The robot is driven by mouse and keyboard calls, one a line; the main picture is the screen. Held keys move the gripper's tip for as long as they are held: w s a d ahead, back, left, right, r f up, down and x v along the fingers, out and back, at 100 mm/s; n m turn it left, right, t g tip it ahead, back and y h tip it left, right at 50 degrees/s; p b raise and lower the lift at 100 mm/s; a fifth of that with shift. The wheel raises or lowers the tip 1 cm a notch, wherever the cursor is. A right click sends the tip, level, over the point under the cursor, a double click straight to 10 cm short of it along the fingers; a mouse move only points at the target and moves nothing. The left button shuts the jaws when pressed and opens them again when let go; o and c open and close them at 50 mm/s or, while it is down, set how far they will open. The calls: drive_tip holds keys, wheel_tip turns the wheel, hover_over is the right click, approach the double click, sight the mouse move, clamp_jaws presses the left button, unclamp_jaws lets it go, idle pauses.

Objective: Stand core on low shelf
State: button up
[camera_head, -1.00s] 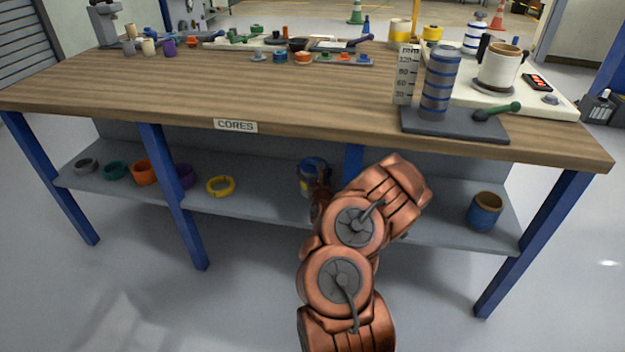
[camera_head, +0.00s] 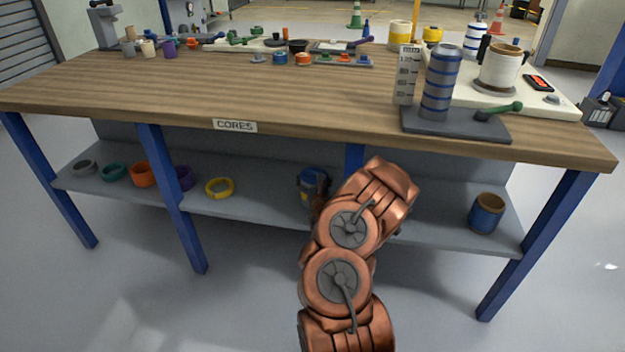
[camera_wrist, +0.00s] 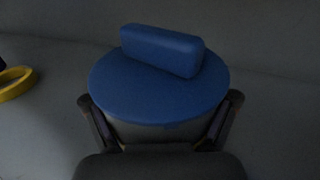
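A blue-topped round piece (camera_wrist: 150,95) with a blue bar (camera_wrist: 162,50) across its top fills the middle of the wrist view. In the head view, a blue piece with some yellow (camera_head: 309,180) stands on the low shelf (camera_head: 260,205), partly hidden by my arm. My gripper (camera_wrist: 160,100) has its fingers splayed apart, one on each side of the round piece. Contact with its sides cannot be made out. A blue core with a tan rim (camera_head: 486,212) stands upright at the shelf's right.
Grey, teal, orange and purple rings and a yellow ring (camera_head: 219,187) lie on the shelf's left. The tabletop (camera_head: 250,95) overhangs the shelf, with a CORES label (camera_head: 235,125) on its edge. Blue legs (camera_head: 172,195) stand at the front. The shelf between arm and right core is clear.

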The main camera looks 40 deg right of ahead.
drive_tip(key=shift+o, duration=1)
drive_tip(key=shift+r, duration=0.15)
